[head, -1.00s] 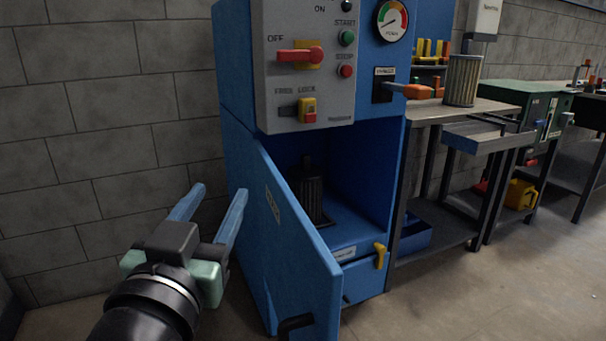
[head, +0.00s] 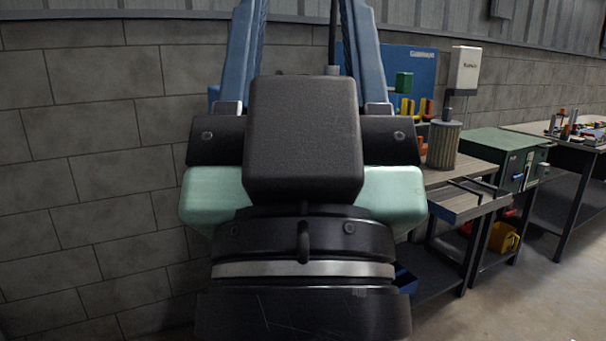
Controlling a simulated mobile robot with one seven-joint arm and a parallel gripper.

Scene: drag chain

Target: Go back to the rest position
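My gripper (head: 303,25) fills the middle of the head view, close to the camera and pointing up. Its two blue fingers stand wide apart, with their tips cut off by the top edge. I see nothing held between the parts of the fingers in view.
To the right, a workbench (head: 463,208) carries a ribbed cylinder (head: 443,146). A green machine (head: 506,160) and another table (head: 566,137) stand farther right. A yellow container (head: 503,238) is below. The grey block wall (head: 90,150) is behind; floor shows at lower right.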

